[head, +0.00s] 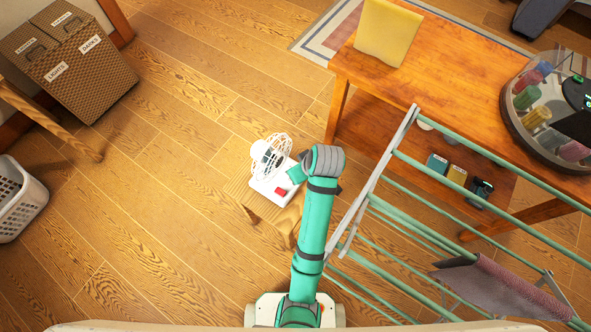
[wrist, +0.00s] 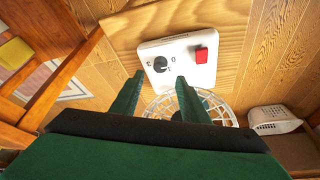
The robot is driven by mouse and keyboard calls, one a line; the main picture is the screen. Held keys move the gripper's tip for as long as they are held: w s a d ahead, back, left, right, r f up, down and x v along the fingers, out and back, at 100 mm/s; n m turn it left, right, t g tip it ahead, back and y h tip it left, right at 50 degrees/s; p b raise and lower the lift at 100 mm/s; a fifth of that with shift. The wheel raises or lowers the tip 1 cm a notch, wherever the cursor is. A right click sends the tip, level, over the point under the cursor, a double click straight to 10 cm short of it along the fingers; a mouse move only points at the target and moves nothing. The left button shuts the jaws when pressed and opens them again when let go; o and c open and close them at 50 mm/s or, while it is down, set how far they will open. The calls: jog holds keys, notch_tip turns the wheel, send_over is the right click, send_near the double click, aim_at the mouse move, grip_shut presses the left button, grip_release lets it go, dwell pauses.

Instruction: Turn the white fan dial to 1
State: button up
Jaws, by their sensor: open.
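The white fan (head: 268,172) stands on a small wooden stool (head: 247,196), with its wire cage at the back and its base toward me. In the wrist view, the fan's white base (wrist: 180,48) carries a round black dial (wrist: 160,64) at left and a red switch (wrist: 201,55) at right. The fan cage (wrist: 205,105) shows behind the fingers. In the head view my arm hides part of the base.
A drying rack (head: 385,190) with green bars and a hanging cloth (head: 500,285) stands close on the right. Beyond it is a wooden table (head: 430,75). A laundry basket (head: 18,198) and a wicker hamper (head: 75,65) stand left. The floor left of the stool is clear.

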jog(key=x, duration=0.7)
jog(key=shift+w+a+f, duration=0.1)
jog(key=shift+w+f, duration=0.05)
jog(key=shift+w, duration=0.05)
jog(key=shift+s, duration=0.1)
jog(key=shift+a, duration=0.1)
grip_shut()
jog(key=shift+s+m+t+h, duration=0.1)
jog(key=shift+m+t+h, duration=0.35)
jog(key=shift+m, duration=1.15)
grip_release()
jog(key=v, duration=1.1)
